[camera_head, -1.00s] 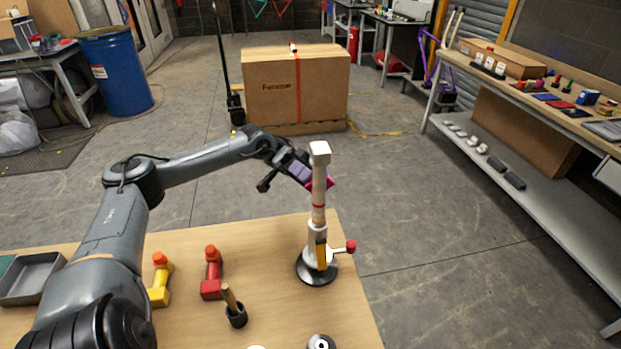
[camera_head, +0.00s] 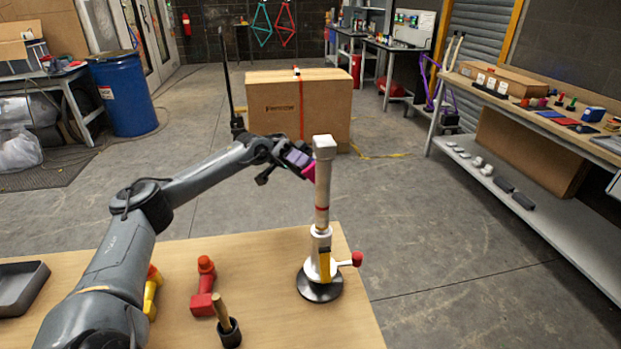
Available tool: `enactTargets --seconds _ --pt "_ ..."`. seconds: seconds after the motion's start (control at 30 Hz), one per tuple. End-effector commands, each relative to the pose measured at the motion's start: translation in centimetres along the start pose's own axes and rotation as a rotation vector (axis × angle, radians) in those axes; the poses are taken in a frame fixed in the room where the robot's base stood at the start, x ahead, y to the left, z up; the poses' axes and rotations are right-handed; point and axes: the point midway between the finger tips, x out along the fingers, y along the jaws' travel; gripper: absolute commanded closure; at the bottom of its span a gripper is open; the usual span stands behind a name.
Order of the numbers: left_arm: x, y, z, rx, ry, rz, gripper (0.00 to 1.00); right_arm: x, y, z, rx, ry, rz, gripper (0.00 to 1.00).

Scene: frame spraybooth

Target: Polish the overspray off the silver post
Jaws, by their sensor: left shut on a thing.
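The silver post (camera_head: 322,185) stands upright on a round black base (camera_head: 319,288) near the table's right edge. It has a pale square cap, a thin red band, a white collar, a yellow part and a red-knobbed side handle (camera_head: 356,259). My left gripper (camera_head: 304,165) is at the left side of the post's upper part, below the cap. It is shut on a small magenta pad (camera_head: 309,172), mostly hidden by the gripper. The pad is at the post's left edge; I cannot tell whether it touches. My right gripper is out of view.
On the wooden table (camera_head: 270,255) are a red tool (camera_head: 203,290), a yellow tool (camera_head: 152,292), a dark cup with a wooden handle (camera_head: 229,331) and a grey tray (camera_head: 20,288). A cardboard box (camera_head: 270,108) stands on the floor behind.

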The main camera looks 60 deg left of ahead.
Motion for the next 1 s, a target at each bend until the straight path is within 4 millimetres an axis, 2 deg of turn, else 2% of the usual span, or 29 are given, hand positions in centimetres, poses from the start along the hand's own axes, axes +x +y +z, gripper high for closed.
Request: enactTargets --seconds 0.5,0.7,1.0 --pt "-0.6 0.0 -0.3 0.000 0.000 -0.001 1.00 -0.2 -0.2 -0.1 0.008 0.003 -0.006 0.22" --pt "-1.8 0.2 -1.0 0.002 0.001 -0.001 1.00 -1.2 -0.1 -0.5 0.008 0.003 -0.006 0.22" --pt "-3.2 0.0 -1.4 -0.002 -0.001 -0.001 1.00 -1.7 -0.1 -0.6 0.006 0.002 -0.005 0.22"
